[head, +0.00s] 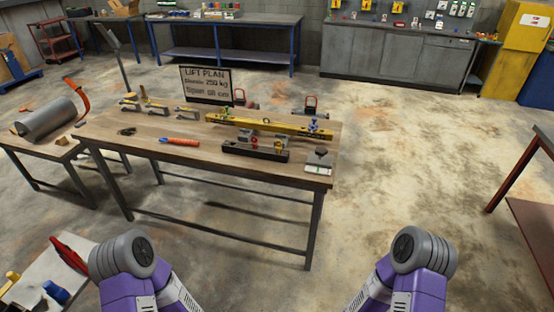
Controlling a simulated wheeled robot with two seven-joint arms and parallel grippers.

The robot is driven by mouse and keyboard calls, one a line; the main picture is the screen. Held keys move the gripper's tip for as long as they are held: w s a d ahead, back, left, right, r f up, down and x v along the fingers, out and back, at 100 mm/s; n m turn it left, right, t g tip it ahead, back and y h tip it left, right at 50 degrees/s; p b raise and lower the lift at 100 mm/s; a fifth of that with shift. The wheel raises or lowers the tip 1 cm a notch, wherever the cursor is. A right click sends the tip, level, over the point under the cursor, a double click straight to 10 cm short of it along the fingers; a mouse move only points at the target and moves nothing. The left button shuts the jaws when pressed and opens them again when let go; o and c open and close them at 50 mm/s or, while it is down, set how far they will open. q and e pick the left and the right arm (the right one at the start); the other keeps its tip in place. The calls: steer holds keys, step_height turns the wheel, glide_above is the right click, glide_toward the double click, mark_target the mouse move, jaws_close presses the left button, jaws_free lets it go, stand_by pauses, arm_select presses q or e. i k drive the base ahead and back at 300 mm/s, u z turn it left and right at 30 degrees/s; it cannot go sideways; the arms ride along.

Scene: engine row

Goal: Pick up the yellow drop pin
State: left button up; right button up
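I cannot single out a yellow drop pin with certainty at this size. A long yellow beam (270,125) lies across the right half of the wooden workbench (210,163), with small blue, red and yellowish fittings on and around it. Several small yellowish and grey pieces (150,105) stand at the bench's back left. My two purple arms show only at the bottom edge, well in front of the bench. Both grippers are out of view.
A black bar (255,151), an orange-red tool (180,142) and a dark piece on a white card (318,169) lie on the bench. A "LIFT PLAN" sign (206,85) stands behind. A side table (30,144) holds a grey cylinder (45,118).

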mark_target(278, 147)
steer(key=u, duration=0.6)
steer(key=i, duration=0.7)
steer(key=u, duration=0.5)
steer(key=i, duration=0.85)
steer(key=z, duration=0.35)
